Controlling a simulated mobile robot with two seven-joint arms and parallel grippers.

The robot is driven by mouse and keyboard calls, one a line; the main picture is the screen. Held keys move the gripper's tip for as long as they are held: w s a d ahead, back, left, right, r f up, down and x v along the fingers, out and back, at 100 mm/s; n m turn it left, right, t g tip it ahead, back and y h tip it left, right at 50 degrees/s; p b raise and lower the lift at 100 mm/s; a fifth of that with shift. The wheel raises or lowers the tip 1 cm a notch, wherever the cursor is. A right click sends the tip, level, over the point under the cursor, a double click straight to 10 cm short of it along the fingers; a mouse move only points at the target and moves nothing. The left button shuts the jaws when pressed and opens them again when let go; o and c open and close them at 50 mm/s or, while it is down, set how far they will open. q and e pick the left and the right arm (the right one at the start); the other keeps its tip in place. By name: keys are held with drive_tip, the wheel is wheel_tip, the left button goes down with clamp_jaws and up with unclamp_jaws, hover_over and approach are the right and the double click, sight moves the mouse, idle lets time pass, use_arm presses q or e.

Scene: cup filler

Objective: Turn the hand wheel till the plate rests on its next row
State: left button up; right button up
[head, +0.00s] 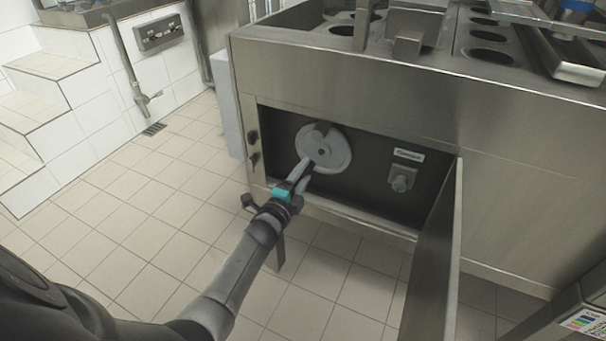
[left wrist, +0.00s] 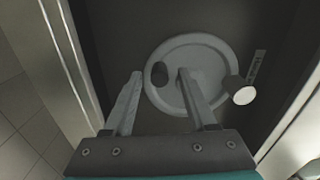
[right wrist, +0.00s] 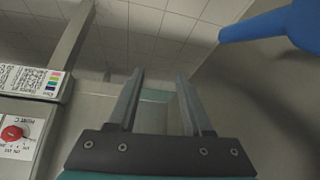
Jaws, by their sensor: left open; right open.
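The hand wheel (head: 336,154) is a pale grey disc on the dark panel of an open recess in the steel machine. In the left wrist view the wheel (left wrist: 201,50) shows a dark oval spot near one finger. My left gripper (head: 305,166) is open at the wheel's lower left, its fingers pointing at the disc. I cannot tell whether a finger touches it. My right gripper (right wrist: 160,75) is open and empty, away from the wheel. Steel plates with round holes (head: 463,50) lie on the machine top; I cannot tell which row a plate rests on.
A steel door (head: 436,262) stands open at the recess's right. A labelled fitting (head: 402,179) sits right of the wheel. In the right wrist view, a blue pointed object (right wrist: 275,27) is at upper right and a red knob (right wrist: 12,133) at left. The tiled floor (head: 150,205) is open at left.

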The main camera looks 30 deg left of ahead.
use_arm(q)
drive_tip(key=shift+s+d+p, duration=0.1)
drive_tip(key=shift+s+p, duration=0.2)
drive_tip(key=shift+s, duration=0.2)
drive_tip(key=shift+s+p, duration=0.4)
drive_tip(key=shift+s, duration=0.4)
drive_tip(key=s+p, duration=0.4)
drive_tip(key=s, duration=0.8)
drive_tip(key=shift+s+d, duration=0.3)
drive_tip(key=shift+d, duration=0.05)
use_arm(e)
drive_tip(key=s+d+f+g+h, duration=0.1)
drive_tip(key=s+d+f+g, duration=0.1)
drive_tip(key=f, duration=0.6)
drive_tip(key=shift+s+f+g, duration=0.4)
drive_tip(key=shift+s+g, duration=0.15)
drive_tip(key=shift+g, duration=0.05)
drive_tip(key=shift+d, duration=0.15)
